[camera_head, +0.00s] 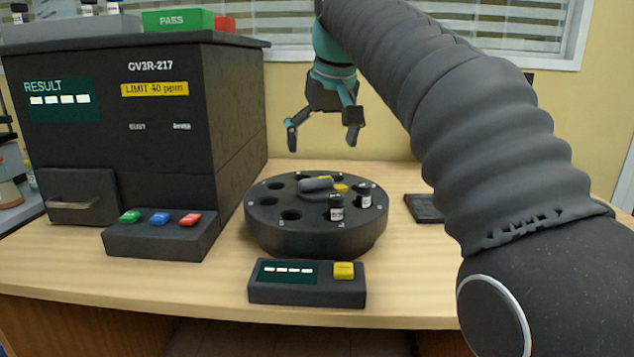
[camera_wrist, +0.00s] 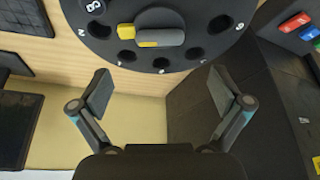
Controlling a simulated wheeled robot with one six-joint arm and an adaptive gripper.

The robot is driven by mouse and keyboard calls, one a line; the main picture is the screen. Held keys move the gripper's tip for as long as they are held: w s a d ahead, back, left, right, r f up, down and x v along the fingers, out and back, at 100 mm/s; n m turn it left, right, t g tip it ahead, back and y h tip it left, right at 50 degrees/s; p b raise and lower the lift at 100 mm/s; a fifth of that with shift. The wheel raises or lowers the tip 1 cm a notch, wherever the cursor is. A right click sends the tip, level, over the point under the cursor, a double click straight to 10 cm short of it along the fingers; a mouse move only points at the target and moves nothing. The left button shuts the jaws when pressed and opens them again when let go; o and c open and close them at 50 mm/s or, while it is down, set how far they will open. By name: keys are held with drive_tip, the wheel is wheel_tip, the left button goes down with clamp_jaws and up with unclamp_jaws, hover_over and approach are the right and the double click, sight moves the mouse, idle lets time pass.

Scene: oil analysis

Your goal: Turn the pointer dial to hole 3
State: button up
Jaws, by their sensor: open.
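The pointer dial (camera_head: 315,184) is a grey bar-shaped knob with yellow parts on top of a round black carousel (camera_head: 268,228). In the wrist view the dial (camera_wrist: 170,38) lies crosswise at top middle, its yellow end toward the left. The carousel (camera_wrist: 197,63) has several holes and small white rim numbers; I cannot tell surely which is hole 3. My gripper (camera_head: 322,138) is open and empty, above and behind the carousel. In the wrist view its fingers (camera_wrist: 160,92) are spread below the dial, apart from it.
Two black-capped vials (camera_head: 336,208) (camera_head: 364,196) stand in the carousel's right side. A black analyser (camera_head: 150,135) with a three-button panel (camera_head: 160,235) stands left. A small display box (camera_head: 306,284) with a yellow button is in front. A dark flat item (camera_head: 424,208) lies right.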

sight(316, 178)
drive_tip(key=b+x, duration=0.2)
drive_tip(key=x, duration=0.6)
drive_tip(key=c, duration=1.2)
